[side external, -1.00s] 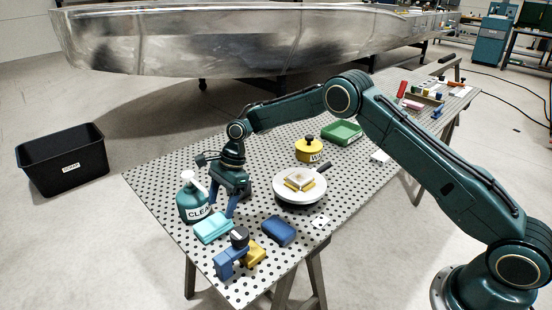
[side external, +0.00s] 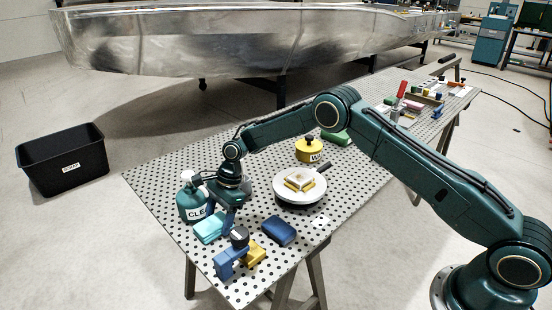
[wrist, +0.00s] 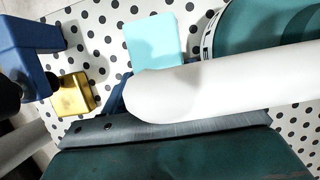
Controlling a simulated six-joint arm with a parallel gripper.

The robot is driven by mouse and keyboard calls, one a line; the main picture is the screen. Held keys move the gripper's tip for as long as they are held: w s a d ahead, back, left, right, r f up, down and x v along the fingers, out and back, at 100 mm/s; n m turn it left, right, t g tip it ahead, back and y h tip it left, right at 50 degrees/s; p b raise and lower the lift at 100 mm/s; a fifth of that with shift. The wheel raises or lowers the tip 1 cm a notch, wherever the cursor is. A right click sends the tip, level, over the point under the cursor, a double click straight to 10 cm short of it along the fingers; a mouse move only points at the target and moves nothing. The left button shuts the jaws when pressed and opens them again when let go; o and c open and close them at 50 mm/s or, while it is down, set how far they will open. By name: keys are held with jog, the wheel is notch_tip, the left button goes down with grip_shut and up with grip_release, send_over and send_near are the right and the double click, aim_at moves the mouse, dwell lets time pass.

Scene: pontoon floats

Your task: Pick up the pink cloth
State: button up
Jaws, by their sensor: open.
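A small pink item (side external: 413,104), perhaps the pink cloth, lies at the far right end of the perforated table (side external: 160,183). It is too small to tell whether it is cloth, and it does not show in the wrist view. My gripper (side external: 230,226) is open at the near left end, far from it. It is low beside the teal cleaner bottle (side external: 191,206), close to a turquoise folded piece (side external: 209,227). In the wrist view the turquoise piece (wrist: 154,40) lies ahead, and a white part (wrist: 210,90), likely the bottle's nozzle, hides much of the fingers.
A blue clamp-like piece (side external: 229,262), a yellow block (side external: 252,252) and a dark blue block (side external: 278,230) lie nearby. A pan (side external: 300,197) and yellow pot (side external: 309,151) stand mid-table. A green tray (side external: 337,139) is partly behind my arm. A black bin (side external: 62,165) stands on the floor.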

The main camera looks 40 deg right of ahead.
jog(key=c, duration=0.6)
jog(key=shift+r, duration=0.15)
jog(key=shift+r, duration=0.45)
jog(key=shift+s+d, duration=0.25)
jog(key=shift+s, duration=0.55)
jog(key=shift+s+d, duration=0.2)
jog(key=shift+s, duration=0.6)
jog(key=r, duration=1.4)
jog(key=shift+s+d, duration=0.1)
jog(key=shift+s, duration=0.2)
jog(key=shift+f, duration=0.1)
